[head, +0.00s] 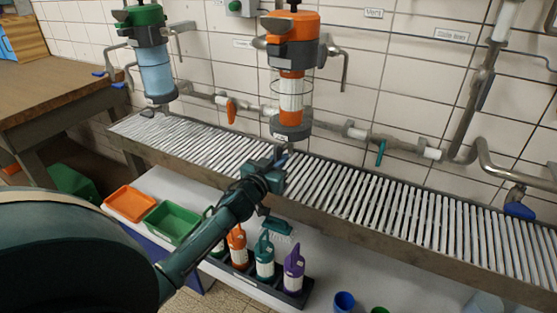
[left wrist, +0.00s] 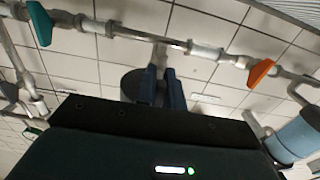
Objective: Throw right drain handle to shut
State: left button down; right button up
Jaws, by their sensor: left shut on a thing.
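The orange-topped filter housing (head: 291,85) hangs on the wall pipe, with a dark collar (head: 291,131) at its foot. My left gripper (head: 281,158) is directly under that collar, just above the slatted grating. Its two blue fingers (left wrist: 161,86) point at the round dark underside of the housing in the left wrist view. They are shut on the right drain handle, which is mostly hidden between them, so its angle cannot be told. A second housing (head: 154,72), with a green top and blue body, hangs to the left. My right gripper is in neither view.
An orange pipe lever (head: 231,110) and a teal one (head: 381,152) flank the housing. The grating (head: 360,200) runs below. Spray bottles (head: 264,255), a green tray (head: 172,221) and an orange tray (head: 130,203) are on a lower shelf. A wooden bench (head: 60,85) stands left.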

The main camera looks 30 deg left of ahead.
pick_arm(q)
jog(key=shift+m, duration=0.3)
jog(key=m, duration=0.2)
jog(key=a+m+p, duration=0.1)
jog(key=m, duration=0.1)
jog(key=shift+r+m, duration=0.15)
jog(key=shift+m, duration=0.15)
jog(key=shift+s+a+r+m+p, duration=0.15)
jog(key=shift+r+m+p, duration=0.15)
jog(key=shift+m, duration=1.85)
jog(key=shift+w+a+r+m+p, duration=0.1)
jog(key=shift+a+r+m+p, duration=0.2)
jog(key=shift+m, duration=1.8)
jog(key=shift+s+a+r+m+p, duration=0.1)
jog(key=shift+r+m+p, duration=0.25)
jog(key=shift+m, duration=1.8)
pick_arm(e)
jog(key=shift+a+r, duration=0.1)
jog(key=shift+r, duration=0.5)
pick_arm(q)
jog(key=c, duration=1.5)
grip_release()
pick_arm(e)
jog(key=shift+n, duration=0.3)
